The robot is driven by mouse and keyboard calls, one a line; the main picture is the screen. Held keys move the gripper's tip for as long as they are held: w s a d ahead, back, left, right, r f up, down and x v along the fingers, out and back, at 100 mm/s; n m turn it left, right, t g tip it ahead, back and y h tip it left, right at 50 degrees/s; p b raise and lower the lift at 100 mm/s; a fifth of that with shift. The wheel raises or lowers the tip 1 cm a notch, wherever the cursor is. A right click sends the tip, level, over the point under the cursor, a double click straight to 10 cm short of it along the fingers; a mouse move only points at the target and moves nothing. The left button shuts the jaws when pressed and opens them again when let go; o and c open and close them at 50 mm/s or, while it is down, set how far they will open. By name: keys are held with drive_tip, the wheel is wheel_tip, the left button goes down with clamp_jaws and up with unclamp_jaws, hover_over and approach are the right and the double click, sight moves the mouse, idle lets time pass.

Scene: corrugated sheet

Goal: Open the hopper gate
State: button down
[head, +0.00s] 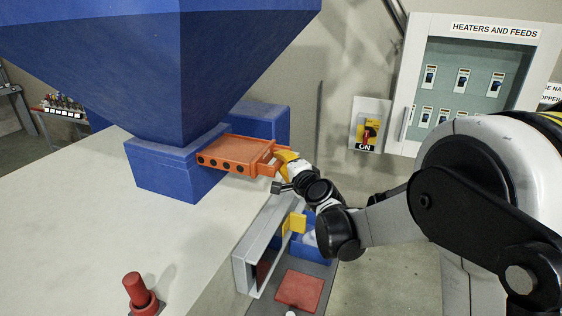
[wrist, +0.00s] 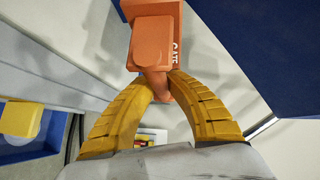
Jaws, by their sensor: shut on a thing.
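The blue hopper (head: 160,50) is a large funnel at the upper left in the head view. The orange hopper gate (head: 232,152), a flat slide with a row of dark holes along its side, sticks out to the right from the hopper's blue neck (head: 160,170). My gripper (head: 285,163) is at the gate's outer end. In the wrist view its yellow fingers (wrist: 160,85) are closed around the orange gate handle (wrist: 152,60). Part of a white label shows on the gate. The fingers partly hide the handle's lower end.
A pale machine top (head: 80,210) lies below the hopper, with a red button (head: 138,290) at its front. A grey open box (head: 262,248) and a blue bin (head: 312,250) sit below my gripper. A red switch (head: 367,132) and a cabinet (head: 470,80) are on the right wall.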

drive_tip(key=shift+d, duration=0.1)
drive_tip(key=s+d+b, duration=0.1)
drive_tip(key=s+d, duration=0.3)
drive_tip(key=d, duration=0.8)
drive_tip(key=shift+s+d, duration=0.25)
drive_tip(key=shift+s, duration=0.05)
drive_tip(key=c, duration=1.3)
unclamp_jaws()
drive_tip(key=v, duration=1.2)
